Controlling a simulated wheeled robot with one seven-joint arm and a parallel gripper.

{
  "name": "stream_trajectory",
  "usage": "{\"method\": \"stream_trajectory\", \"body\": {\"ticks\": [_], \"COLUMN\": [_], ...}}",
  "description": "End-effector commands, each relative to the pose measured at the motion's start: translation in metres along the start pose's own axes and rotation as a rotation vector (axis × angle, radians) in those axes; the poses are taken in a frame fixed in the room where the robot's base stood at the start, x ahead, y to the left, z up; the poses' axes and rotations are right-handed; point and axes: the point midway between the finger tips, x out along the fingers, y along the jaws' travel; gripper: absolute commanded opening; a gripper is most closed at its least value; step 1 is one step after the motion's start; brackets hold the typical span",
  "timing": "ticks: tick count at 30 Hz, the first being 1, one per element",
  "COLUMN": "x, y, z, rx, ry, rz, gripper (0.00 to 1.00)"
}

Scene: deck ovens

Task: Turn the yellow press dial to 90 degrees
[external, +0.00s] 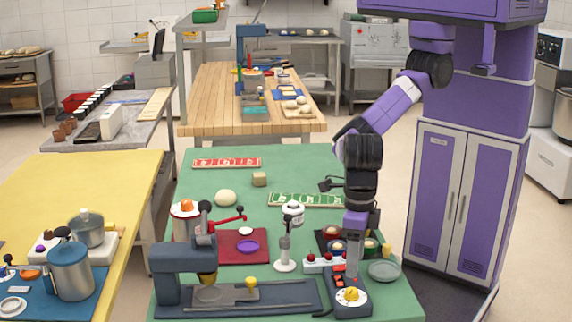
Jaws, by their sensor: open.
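The yellow press dial (351,295) sits on a white round face on top of a dark blue-grey control box (352,308) at the front right of the green table. The box has small red-orange parts behind the dial. My gripper (353,268) points straight down just above and behind the dial, with its jaws open. The fingertips are small here, and I cannot tell whether they touch the dial. A dark blue press (180,262) stands to the left, with a small yellow knob (251,283) on its base plate.
Close to my gripper are a row of red and white knobs (325,262), a grey plate (384,270) and small bowls.

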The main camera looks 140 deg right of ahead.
Motion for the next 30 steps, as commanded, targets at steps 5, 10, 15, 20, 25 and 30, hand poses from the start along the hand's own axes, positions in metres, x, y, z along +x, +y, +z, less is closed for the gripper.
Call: {"method": "stream_trajectory", "body": {"ticks": [5, 10, 15, 20, 25, 30], "x": [0.011, 0.037, 0.061, 0.074, 0.078, 0.078], "y": [-0.002, -0.002, -0.002, -0.002, -0.002, -0.002], "z": [0.001, 0.001, 0.001, 0.001, 0.001, 0.001], "rx": [-0.029, -0.027, -0.026, -0.026, -0.026, -0.026], "ry": [-0.003, -0.003, -0.003, -0.003, -0.003, -0.003], "rz": [-0.008, -0.008, -0.006, -0.004, -0.003, -0.003], "gripper": [0.52, 0.52, 0.52, 0.52, 0.52, 0.50]}}
